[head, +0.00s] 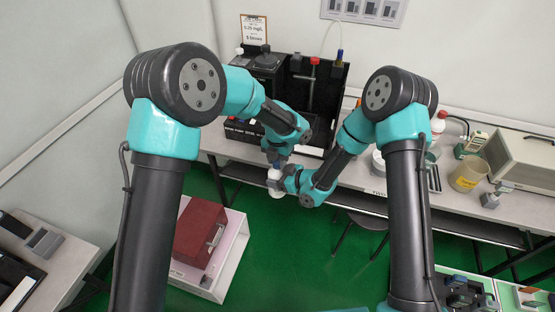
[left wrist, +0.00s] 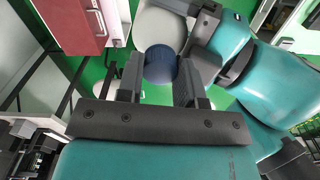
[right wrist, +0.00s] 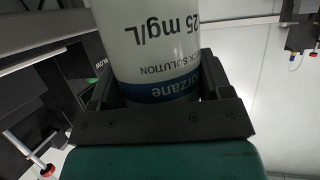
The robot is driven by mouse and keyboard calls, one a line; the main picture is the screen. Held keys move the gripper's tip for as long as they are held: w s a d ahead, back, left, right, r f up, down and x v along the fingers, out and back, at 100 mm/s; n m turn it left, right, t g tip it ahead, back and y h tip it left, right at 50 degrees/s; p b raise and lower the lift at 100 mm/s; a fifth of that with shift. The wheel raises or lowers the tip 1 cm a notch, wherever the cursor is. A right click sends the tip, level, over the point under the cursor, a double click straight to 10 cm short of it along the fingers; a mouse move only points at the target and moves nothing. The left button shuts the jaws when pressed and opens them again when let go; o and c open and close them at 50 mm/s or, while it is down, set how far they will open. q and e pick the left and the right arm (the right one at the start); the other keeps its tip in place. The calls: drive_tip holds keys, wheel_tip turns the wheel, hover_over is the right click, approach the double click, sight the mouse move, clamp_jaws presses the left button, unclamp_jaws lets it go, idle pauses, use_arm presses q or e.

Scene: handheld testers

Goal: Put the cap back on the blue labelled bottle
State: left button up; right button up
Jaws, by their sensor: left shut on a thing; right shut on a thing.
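A white bottle (head: 276,188) is held in the air in front of the bench. In the right wrist view the bottle (right wrist: 150,45) fills the space between the fingers, and its printed label has a blue band. My right gripper (right wrist: 155,85) is shut around its body. A dark blue cap (left wrist: 160,64) sits between the fingers of my left gripper (left wrist: 160,78), which is shut on it. The left gripper (head: 277,161) is just above the bottle in the head view. The cap lines up with the bottle top; whether they touch is hidden.
The bench (head: 350,178) behind carries a black tester case (head: 325,90), a yellowish beaker (head: 467,175) and a beige box (head: 520,165). A dark red case (head: 200,232) rests on a white stand at lower left. Green floor lies open below the grippers.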

use_arm(q)
drive_tip(key=shift+m, duration=0.9)
drive_tip(key=o, duration=0.9)
drive_tip(key=shift+r, duration=2.25)
